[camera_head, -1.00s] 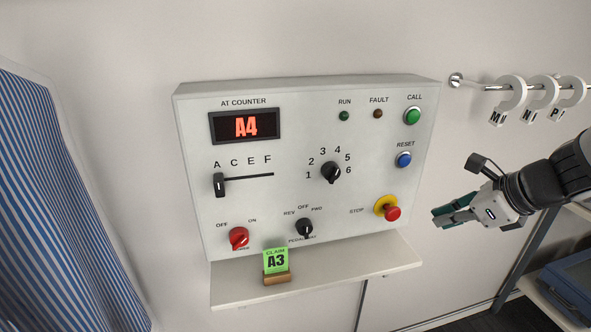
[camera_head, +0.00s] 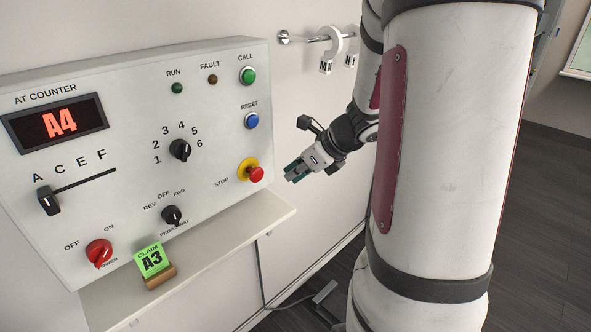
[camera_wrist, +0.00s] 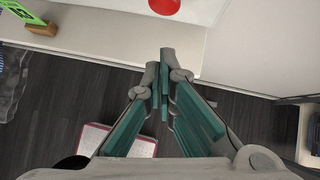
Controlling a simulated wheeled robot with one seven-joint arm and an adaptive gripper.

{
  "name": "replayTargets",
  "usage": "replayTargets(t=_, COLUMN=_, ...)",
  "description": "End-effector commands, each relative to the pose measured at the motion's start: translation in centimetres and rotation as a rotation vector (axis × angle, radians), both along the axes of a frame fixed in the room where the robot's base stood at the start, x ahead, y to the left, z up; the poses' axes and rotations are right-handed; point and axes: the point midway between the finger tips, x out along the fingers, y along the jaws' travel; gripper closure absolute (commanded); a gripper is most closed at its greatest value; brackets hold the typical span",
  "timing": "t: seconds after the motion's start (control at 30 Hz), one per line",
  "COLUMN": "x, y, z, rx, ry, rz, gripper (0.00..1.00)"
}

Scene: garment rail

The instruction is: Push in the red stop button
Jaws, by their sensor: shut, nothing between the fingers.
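The red stop button (camera_head: 255,174) sits on a yellow collar at the lower right of the grey control panel (camera_head: 215,120), beside the word STOP. In the wrist view the red button (camera_wrist: 165,5) shows at the top edge, partly cut off, beyond the fingertips. My gripper (camera_head: 288,175) is to the right of the button in the head view, apart from it. In the wrist view my gripper (camera_wrist: 166,62) has its teal fingers together with nothing between them.
A shelf (camera_head: 225,235) juts out below the panel and bears a green A3 claim card (camera_head: 152,260) on a wooden holder. The blue RESET button (camera_head: 251,120) and green CALL button (camera_head: 248,75) are above the stop button.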

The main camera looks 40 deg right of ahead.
Motion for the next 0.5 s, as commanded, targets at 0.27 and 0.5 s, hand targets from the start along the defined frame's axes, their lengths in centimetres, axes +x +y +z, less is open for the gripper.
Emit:
replayTargets(t=0.27, x=3.6, y=0.9, z=-4.4, rx=0.003, ry=0.004, rz=0.001, gripper=1.0)
replayTargets(t=0.5, x=6.6, y=1.6, z=-4.5, rx=0.0, ry=0.001, rz=0.001, gripper=1.0)
